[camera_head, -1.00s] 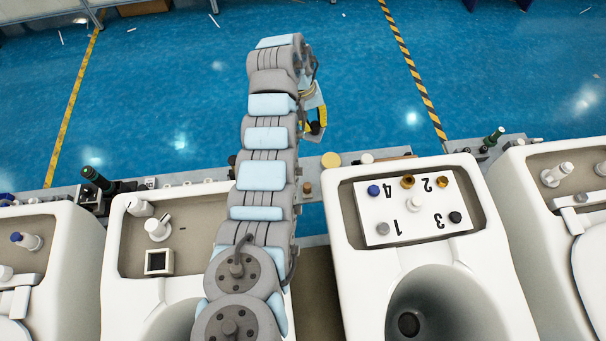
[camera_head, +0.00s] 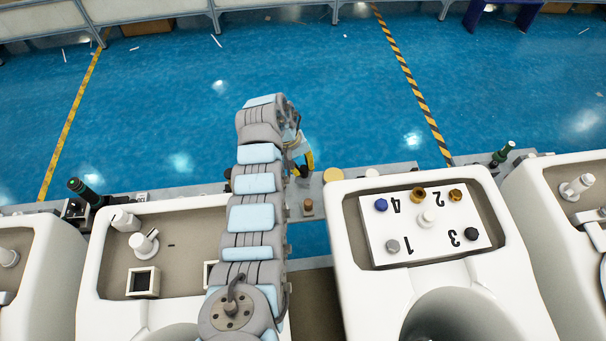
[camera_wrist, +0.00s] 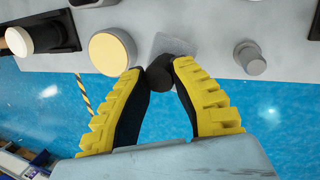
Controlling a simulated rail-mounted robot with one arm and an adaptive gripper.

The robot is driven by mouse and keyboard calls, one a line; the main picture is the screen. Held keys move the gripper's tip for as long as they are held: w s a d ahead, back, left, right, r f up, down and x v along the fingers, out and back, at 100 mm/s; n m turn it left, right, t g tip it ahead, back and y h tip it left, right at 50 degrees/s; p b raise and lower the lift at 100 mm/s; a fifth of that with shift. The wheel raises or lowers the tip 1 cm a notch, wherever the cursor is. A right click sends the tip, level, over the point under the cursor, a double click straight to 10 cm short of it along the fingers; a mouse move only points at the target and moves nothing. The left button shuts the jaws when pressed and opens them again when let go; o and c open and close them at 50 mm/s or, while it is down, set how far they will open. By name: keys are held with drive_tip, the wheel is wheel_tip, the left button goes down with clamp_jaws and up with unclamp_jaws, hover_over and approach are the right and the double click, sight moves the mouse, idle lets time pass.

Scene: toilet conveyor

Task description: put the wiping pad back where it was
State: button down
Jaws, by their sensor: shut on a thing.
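The wiping pad appears to be the grey square piece (camera_wrist: 174,46) with a dark round knob (camera_wrist: 160,74) in the wrist view. My gripper (camera_wrist: 160,72) is shut on the dark knob between its yellow-backed fingers. The pad overlaps the edge of the grey ledge (camera_wrist: 215,60); I cannot tell whether it touches it. In the head view my gripper (camera_head: 303,172) is at the ledge behind the toilets, mostly hidden by my arm, and the pad cannot be made out there.
A cream round disc (camera_wrist: 112,52) lies left of the pad, close to my left finger. A grey knob (camera_wrist: 250,57) stands to its right. A white toilet (camera_head: 345,262) with a numbered plate (camera_head: 425,238) is at right in the head view. Blue floor lies beyond the ledge.

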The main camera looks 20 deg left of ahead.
sight(303, 173)
drive_tip(key=shift+f+b, duration=0.5)
drive_tip(key=shift+f, duration=1.2)
drive_tip(key=shift+f, duration=0.1)
drive_tip(key=c, duration=1)
unclamp_jaws()
drive_tip(key=shift+c, duration=0.2)
drive_tip(key=p+v, duration=0.3)
drive_tip(key=v, duration=0.9)
